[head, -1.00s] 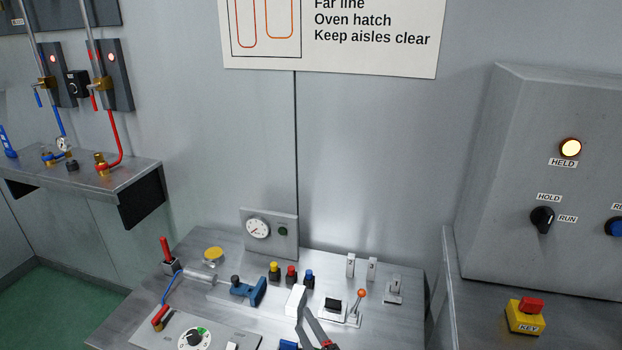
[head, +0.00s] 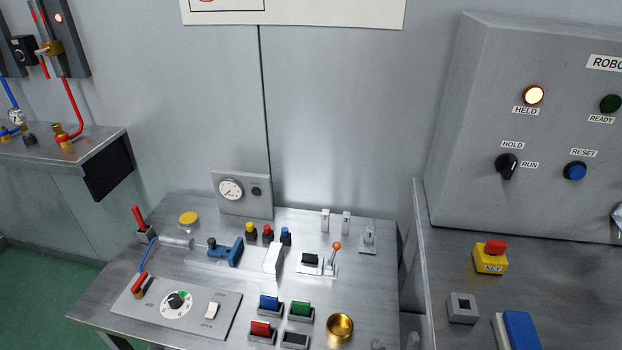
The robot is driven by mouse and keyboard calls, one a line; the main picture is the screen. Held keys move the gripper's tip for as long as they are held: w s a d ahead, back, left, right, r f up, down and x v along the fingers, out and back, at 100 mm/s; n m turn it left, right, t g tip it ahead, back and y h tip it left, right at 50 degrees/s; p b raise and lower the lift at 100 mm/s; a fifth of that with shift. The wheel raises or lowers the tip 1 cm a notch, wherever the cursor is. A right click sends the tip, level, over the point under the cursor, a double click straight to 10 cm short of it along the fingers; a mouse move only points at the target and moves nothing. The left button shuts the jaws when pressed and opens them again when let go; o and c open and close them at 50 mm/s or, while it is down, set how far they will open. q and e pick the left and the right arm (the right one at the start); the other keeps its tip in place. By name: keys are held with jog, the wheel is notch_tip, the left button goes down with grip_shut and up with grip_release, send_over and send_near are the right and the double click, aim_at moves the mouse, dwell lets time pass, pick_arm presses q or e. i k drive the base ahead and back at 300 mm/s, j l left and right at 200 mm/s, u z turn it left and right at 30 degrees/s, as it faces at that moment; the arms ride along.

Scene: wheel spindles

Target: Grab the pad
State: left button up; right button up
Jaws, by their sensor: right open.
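A blue-topped block with a white edge (head: 521,330) lies on the right-hand bench, cut by the bottom edge of the head view. It is the most pad-like thing in sight, though I cannot be sure it is the pad. My right gripper (head: 395,344) seems to show only as grey tips at the bottom edge, right of the brass cup. It is open, holds nothing that I can see, and is left of the blue block and apart from it. My left gripper is out of view.
The middle bench (head: 190,262) carries a brass cup (head: 340,327), coloured switches, a lever with an orange knob (head: 337,246) and a white block (head: 273,258). A yellow key box (head: 491,257) and a grey socket block (head: 462,307) stand behind the blue block. A gap separates the benches.

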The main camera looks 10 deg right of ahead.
aim_at(307, 257)
jog(key=k+j+u, duration=0.45)
jog(key=k+j, duration=0.4)
jog(key=k, duration=0.15)
